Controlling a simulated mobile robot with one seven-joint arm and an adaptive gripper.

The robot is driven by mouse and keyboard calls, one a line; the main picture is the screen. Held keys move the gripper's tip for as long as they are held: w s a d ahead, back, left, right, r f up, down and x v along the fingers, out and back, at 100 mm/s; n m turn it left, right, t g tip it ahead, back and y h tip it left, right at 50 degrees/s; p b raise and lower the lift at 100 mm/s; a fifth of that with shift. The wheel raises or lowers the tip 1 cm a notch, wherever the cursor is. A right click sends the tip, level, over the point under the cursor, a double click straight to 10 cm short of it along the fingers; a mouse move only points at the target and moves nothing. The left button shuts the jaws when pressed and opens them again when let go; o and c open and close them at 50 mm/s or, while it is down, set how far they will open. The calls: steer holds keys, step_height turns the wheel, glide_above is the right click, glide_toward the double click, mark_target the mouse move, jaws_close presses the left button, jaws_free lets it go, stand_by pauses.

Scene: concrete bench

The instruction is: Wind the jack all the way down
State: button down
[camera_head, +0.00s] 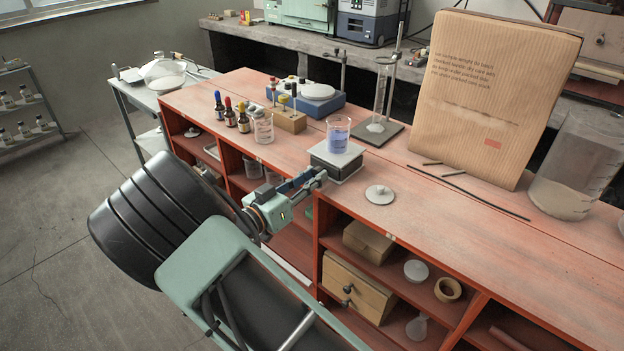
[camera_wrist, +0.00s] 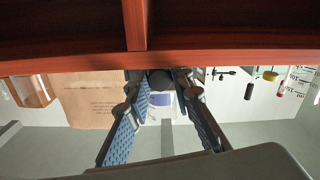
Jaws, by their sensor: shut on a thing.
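The lab jack (camera_head: 343,171) stands near the front edge of the red bench, with a pale top plate and dark sides. A glass beaker of blue-violet liquid (camera_head: 338,136) stands upright on its plate; it also shows upside down in the wrist view (camera_wrist: 161,101). My gripper (camera_head: 316,178) reaches in from the front left to the jack's front. In the wrist view its blue-padded fingers (camera_wrist: 161,84) are closed around the jack's dark round knob (camera_wrist: 160,77). The fingers hide the knob in the head view, and the jack's inner linkage cannot be made out.
A white lid (camera_head: 379,194) lies right of the jack. A wooden block (camera_head: 290,121), a small beaker (camera_head: 264,128) and dropper bottles (camera_head: 243,119) stand to its left. A glass cylinder (camera_head: 380,95) and a large cardboard box (camera_head: 490,100) stand behind. Open shelves (camera_head: 400,262) lie below.

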steer(key=c, duration=1.7)
jaws_free()
steer(key=v, duration=1.2)
